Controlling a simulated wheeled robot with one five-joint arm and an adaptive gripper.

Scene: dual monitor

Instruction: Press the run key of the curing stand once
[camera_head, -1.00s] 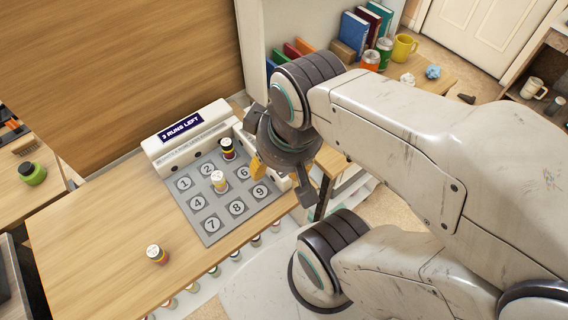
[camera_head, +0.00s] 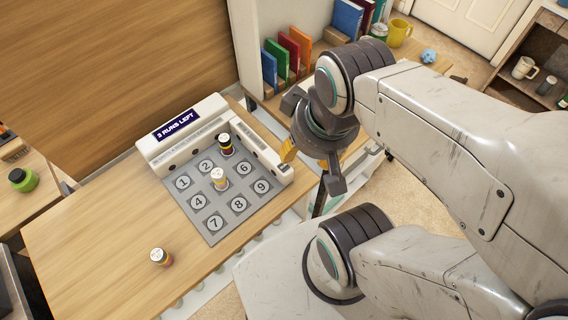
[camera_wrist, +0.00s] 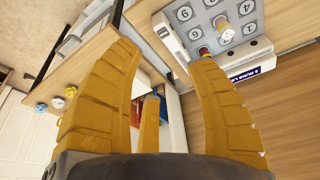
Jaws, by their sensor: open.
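The curing stand (camera_head: 206,230) lies on the wooden table, a grey pad of numbered circles with a white housing along its back and right sides. Its display (camera_head: 178,124) reads "3 RUNS LEFT". I cannot make out a run key in the head view. My gripper (camera_head: 311,168) is open and empty, in the air right of the stand. In the wrist view its yellow fingers (camera_wrist: 165,95) are spread, with the stand's white housing (camera_wrist: 170,42) beyond them.
A lone bottle (camera_head: 161,257) stands on the table (camera_head: 90,240) front left of the pad. A green jar (camera_head: 23,180) sits on another surface at the left. Coloured binders (camera_head: 288,54) and a yellow mug (camera_head: 400,33) are behind my arm. The table's left part is clear.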

